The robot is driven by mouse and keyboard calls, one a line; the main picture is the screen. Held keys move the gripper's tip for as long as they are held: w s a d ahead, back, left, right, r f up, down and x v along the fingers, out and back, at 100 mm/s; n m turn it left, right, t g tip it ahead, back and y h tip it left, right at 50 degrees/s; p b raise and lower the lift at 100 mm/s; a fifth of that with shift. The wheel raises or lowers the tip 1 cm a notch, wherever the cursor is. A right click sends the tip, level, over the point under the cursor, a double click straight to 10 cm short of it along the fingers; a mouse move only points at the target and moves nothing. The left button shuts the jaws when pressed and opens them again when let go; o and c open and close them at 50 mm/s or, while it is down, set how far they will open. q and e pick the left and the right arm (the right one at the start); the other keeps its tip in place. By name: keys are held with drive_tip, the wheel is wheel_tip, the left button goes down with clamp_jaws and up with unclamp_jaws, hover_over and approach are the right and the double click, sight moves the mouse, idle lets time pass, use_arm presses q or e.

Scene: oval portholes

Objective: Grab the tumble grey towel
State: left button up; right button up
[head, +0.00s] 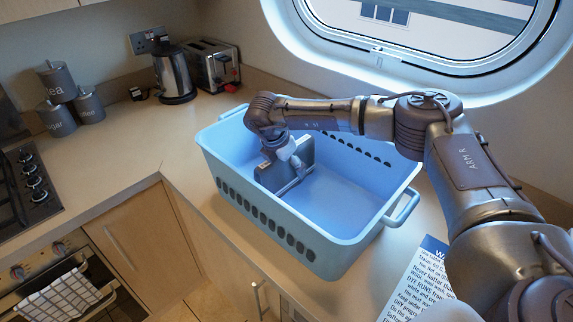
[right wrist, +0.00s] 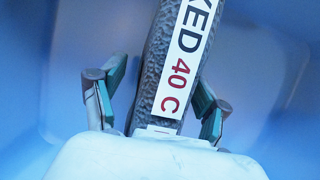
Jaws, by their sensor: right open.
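A grey textured towel (right wrist: 152,75) with a white label reading "KED 40 C" runs between the fingers in the right wrist view. In the head view the grey towel (head: 270,178) stands inside the blue basket (head: 330,257), partly hidden by my wrist. My right gripper (head: 289,162) reaches down into the basket. In the right wrist view its two fingers (right wrist: 158,100) are open, one on each side of the towel, with a gap visible on both sides. My left gripper is not in view.
The basket stands on the counter (head: 140,140) under the porthole window (head: 420,60). A printed sheet (head: 415,275) lies to the right. A kettle (head: 174,75), a toaster (head: 212,65) and grey canisters (head: 88,108) stand at the back left. A checked towel (head: 60,298) hangs on the oven.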

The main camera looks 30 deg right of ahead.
clamp_jaws()
idle(0.4)
drive_tip(key=shift+r, duration=0.1)
